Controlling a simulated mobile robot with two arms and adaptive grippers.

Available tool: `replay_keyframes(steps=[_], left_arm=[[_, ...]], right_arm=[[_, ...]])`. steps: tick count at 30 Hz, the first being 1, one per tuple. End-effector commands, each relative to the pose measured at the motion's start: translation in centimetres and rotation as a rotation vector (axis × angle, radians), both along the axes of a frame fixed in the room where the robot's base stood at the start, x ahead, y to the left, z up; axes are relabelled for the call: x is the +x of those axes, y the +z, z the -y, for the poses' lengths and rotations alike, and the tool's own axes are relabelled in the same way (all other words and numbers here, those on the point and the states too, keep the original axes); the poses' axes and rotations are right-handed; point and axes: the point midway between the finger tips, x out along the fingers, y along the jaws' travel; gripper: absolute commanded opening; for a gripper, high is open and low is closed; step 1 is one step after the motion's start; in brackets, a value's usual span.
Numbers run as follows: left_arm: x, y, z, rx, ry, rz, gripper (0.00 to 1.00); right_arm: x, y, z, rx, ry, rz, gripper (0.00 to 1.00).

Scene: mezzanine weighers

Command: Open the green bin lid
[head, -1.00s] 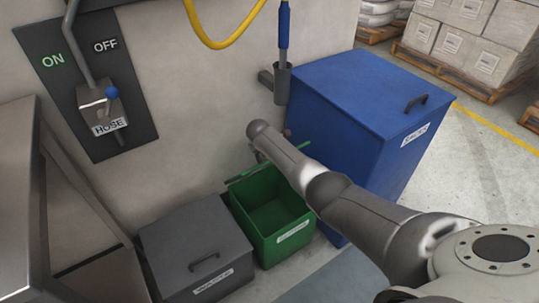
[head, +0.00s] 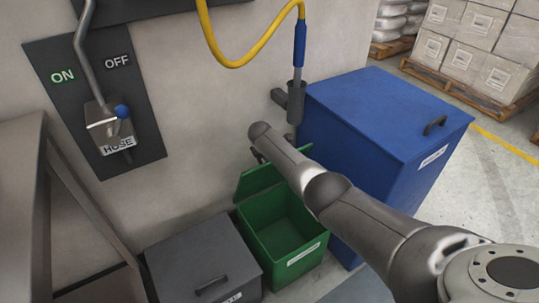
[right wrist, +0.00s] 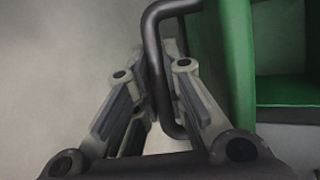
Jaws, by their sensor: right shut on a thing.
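The green bin (head: 285,220) stands on the floor against the wall, and I see into its empty-looking inside. Its green lid (head: 262,178) is raised and tilted up at the back, its inner face showing. My right gripper (head: 259,156) is behind the lid's upper edge, partly hidden by my own arm. In the right wrist view my right gripper (right wrist: 162,95) is shut on the dark bar handle (right wrist: 153,45), with green panels (right wrist: 235,55) beside it on the right. My left gripper is not in view.
A grey lidded bin (head: 200,262) stands close on the left. A tall blue bin (head: 385,115) stands close on the right. The wall holds a hose lever panel (head: 110,110). A yellow hose (head: 235,60) hangs above. Stacked boxes (head: 480,45) are at the back right.

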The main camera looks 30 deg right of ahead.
Motion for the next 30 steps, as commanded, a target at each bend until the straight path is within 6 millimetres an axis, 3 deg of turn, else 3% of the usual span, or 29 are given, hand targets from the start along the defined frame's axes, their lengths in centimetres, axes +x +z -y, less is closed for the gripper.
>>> replay_keyframes(steps=[6, 7, 12, 30], left_arm=[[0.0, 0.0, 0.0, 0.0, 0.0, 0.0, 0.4], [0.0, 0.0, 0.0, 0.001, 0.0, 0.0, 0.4], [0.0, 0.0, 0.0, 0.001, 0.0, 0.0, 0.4], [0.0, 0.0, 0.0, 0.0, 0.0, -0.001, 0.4]], right_arm=[[0.2, 0.2, -0.2, 0.003, 0.003, 0.006, 0.0], [0.2, 0.2, -0.2, 0.003, 0.003, 0.006, 0.14], [0.2, 0.2, -0.1, 0.002, 0.002, 0.005, 0.34], [-0.4, 1.1, -0.5, 0.001, 0.001, 0.004, 0.34]])
